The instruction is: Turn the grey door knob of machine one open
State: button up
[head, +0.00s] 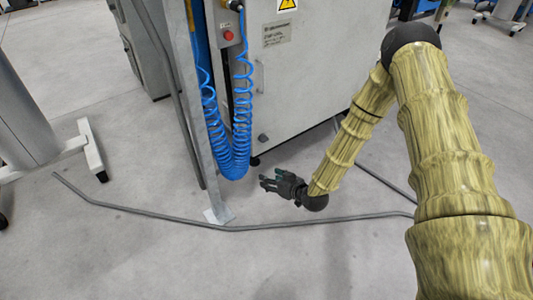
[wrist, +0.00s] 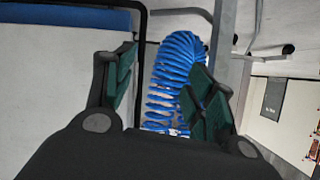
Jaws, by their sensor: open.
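Machine one seems to be the pale grey cabinet (head: 310,75) in the head view, but no number shows on it. A slim grey upright handle (head: 260,76) is on its front; I cannot tell whether this is the door knob. My gripper (head: 266,183) is low in front of the cabinet, apart from it and well below the handle. It is open and empty. In the wrist view its two green-padded fingers (wrist: 164,60) are spread, with a blue coiled hose (wrist: 172,75) behind the gap. No knob can be made out clearly in the wrist view.
The blue hose (head: 238,165) hangs beside a grey metal post (head: 190,100), left of my gripper. A control box with a red button (head: 228,36) is above. A thin grey rail (head: 150,213) runs along the floor. Open floor (head: 130,260) lies in front.

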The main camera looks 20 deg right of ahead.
aim_at(266, 141)
jog(key=w+d+n+t+y+b, duration=0.15)
jog(key=w+d+t+b, duration=0.35)
jog(key=w+d+b, duration=0.5)
jog(key=b+x, duration=0.2)
jog(key=x, duration=0.1)
jog(key=a+b+x, duration=0.1)
jog(key=b+x, duration=0.1)
jog(key=x, duration=0.2)
jog(key=f+b+x, duration=0.1)
jog(key=b+x, duration=0.1)
jog(key=x, duration=0.2)
jog(key=shift+s+a+f, duration=0.1)
jog(key=shift+a, duration=0.15)
jog(key=shift+w+a+b, duration=0.2)
jog(key=shift+w+b, duration=0.2)
jog(key=shift+w, duration=0.2)
jog(key=c, duration=1)
